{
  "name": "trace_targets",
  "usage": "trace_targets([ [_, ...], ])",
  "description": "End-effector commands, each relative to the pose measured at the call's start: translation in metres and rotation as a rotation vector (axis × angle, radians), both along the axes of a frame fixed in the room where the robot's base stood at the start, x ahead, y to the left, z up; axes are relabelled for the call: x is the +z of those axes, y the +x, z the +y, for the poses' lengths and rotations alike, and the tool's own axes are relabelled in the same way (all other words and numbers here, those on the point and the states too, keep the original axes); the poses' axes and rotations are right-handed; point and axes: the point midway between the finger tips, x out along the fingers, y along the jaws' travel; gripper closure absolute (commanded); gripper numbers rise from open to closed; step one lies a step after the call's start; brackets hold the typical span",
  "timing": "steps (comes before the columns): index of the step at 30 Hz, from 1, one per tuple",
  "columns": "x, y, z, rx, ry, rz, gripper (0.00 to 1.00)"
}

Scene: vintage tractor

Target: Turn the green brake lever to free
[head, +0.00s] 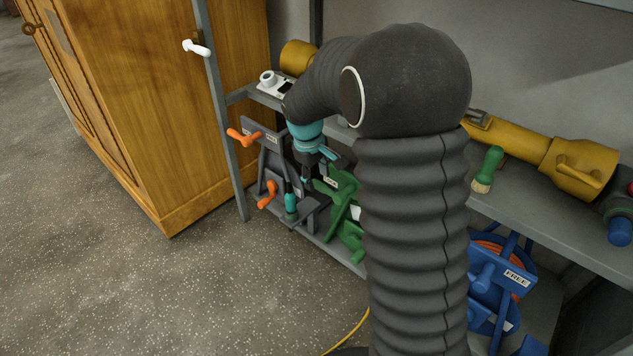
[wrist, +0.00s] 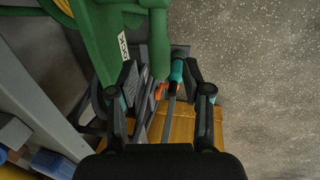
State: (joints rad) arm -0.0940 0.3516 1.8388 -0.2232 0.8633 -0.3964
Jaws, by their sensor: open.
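The green brake unit (head: 345,215) stands on the lower shelf in the head view, partly hidden by my arm. Its green lever (wrist: 159,45) hangs down in the wrist view, its rounded end at the opening between my fingers. A white label (wrist: 123,46) beside the lever is too small to read surely. My gripper (wrist: 155,92) is open, one finger on each side of the lever's line. In the head view my gripper (head: 305,172) is just left of the green unit. I cannot tell whether a finger touches the lever.
A grey unit with orange handles (head: 267,194) and a teal-gripped part (head: 291,203) stand close left of the green unit. A blue unit labelled FREE (head: 515,277) is at right. A wooden cabinet (head: 165,110) stands at left. The floor (head: 190,275) in front is clear.

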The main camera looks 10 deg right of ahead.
Motion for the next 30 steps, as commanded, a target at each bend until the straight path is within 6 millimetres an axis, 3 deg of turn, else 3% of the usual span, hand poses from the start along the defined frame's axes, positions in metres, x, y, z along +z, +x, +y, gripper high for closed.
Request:
trace_targets([
  [6, -0.019, 0.002, -0.003, -0.001, 0.000, 0.001, 0.51],
  [16, -0.021, 0.003, -0.003, 0.000, 0.001, -0.001, 0.51],
  [22, -0.021, 0.002, -0.003, 0.000, 0.001, -0.001, 0.98],
  [30, -0.021, 0.003, 0.000, 0.003, 0.002, -0.001, 1.00],
])
